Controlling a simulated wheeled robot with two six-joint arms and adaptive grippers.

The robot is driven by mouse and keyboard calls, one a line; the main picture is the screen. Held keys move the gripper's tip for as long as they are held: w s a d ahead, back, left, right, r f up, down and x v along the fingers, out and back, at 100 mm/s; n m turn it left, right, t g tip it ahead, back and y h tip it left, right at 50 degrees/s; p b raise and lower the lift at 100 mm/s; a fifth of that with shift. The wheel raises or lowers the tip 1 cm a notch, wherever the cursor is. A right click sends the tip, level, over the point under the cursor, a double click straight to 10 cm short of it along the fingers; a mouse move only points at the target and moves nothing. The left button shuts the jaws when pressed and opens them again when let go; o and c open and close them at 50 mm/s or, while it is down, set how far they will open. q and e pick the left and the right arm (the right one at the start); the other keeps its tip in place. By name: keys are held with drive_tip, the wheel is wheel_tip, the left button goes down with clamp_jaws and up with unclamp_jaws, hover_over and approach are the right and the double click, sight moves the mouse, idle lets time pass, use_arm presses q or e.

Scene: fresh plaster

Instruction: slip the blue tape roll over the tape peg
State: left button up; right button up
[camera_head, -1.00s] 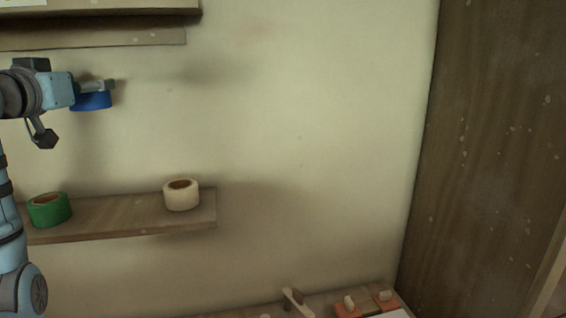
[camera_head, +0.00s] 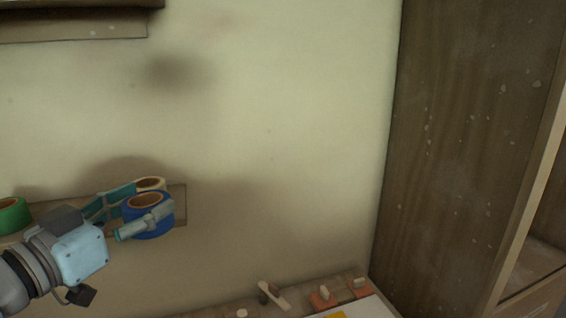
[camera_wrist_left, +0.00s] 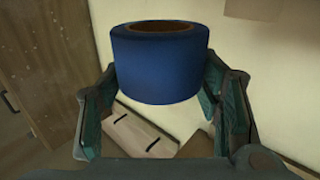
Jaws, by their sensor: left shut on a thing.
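The blue tape roll (camera_head: 148,228) is between the fingers of my left gripper (camera_head: 150,207), which is shut on it. The roll is upright, its brown core opening facing up. In the left wrist view the blue roll (camera_wrist_left: 160,68) sits between the two fingers, and my left gripper (camera_wrist_left: 161,85) grips it from its sides. In the head view the roll is in front of the wall shelf and partly covers the cream roll. I cannot make out for certain which thing is the tape peg. My right gripper is not in view.
A wall shelf (camera_head: 180,212) holds a green tape roll (camera_head: 12,215) and a cream tape roll (camera_head: 151,184). Below, a surface bears orange blocks (camera_head: 324,300) with pale knobs and a slanted pale piece (camera_head: 273,295). A dark wooden cabinet (camera_head: 450,130) stands at right.

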use_arm(q)
drive_tip(key=s+d+f, duration=0.1)
drive_tip(key=s+f, duration=0.2)
drive_tip(key=f, duration=0.5)
drive_tip(key=s+d+f+m+h, duration=0.1)
drive_tip(key=s+f, duration=0.3)
drive_tip(key=f, duration=0.3)
drive_tip(key=s+d+f+h, duration=0.1)
drive_tip(key=s+f, duration=0.2)
drive_tip(key=f, duration=0.5)
drive_tip(key=shift+s+d+f+g, duration=0.15)
drive_tip(key=shift+d+f+g, duration=0.1)
drive_tip(key=shift+f+g, duration=0.15)
